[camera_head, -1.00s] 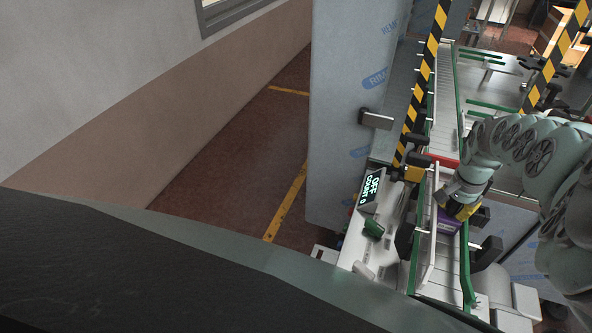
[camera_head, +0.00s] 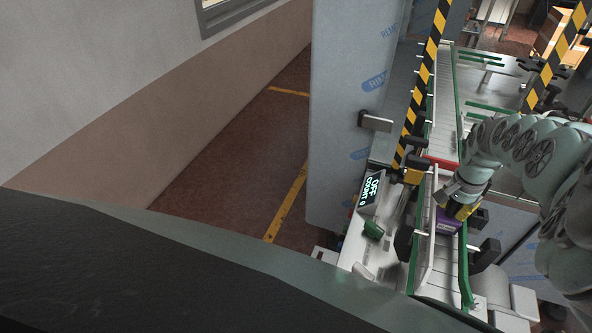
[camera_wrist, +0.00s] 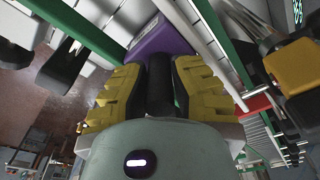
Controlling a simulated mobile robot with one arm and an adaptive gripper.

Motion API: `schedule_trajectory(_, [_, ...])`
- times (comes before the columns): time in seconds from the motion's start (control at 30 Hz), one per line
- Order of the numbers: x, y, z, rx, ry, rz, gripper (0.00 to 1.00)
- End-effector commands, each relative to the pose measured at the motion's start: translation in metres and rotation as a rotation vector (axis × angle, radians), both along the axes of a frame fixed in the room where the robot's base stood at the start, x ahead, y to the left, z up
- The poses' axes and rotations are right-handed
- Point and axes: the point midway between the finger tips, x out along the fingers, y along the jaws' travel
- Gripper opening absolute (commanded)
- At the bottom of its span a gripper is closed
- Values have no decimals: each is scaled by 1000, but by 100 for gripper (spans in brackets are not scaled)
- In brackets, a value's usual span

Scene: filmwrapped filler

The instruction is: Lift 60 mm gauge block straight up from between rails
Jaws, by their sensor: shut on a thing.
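The gauge block, a purple block (camera_head: 447,222), is between the rails of the conveyor, below the end of my arm. It also shows in the wrist view (camera_wrist: 163,40), just beyond my fingers. In the head view my gripper (camera_head: 460,208) is over the conveyor lane and hides part of the block. A pale rail (camera_head: 430,240) runs along the block's left side and a green-edged rail (camera_head: 464,265) along its right. I cannot tell whether the block's underside touches the conveyor.
A red bar (camera_head: 440,162) crosses just behind my gripper. Black-and-yellow striped posts (camera_head: 424,90) rise beyond. A tall film-covered panel (camera_head: 350,110) stands left. Open floor (camera_head: 235,180) lies farther left.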

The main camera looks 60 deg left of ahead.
Motion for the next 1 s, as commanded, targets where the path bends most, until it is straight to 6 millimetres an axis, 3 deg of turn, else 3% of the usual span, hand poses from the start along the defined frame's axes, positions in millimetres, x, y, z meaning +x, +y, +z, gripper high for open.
schedule_trajectory(1.0, [1, -1, 19, -1, -3, -1, 0])
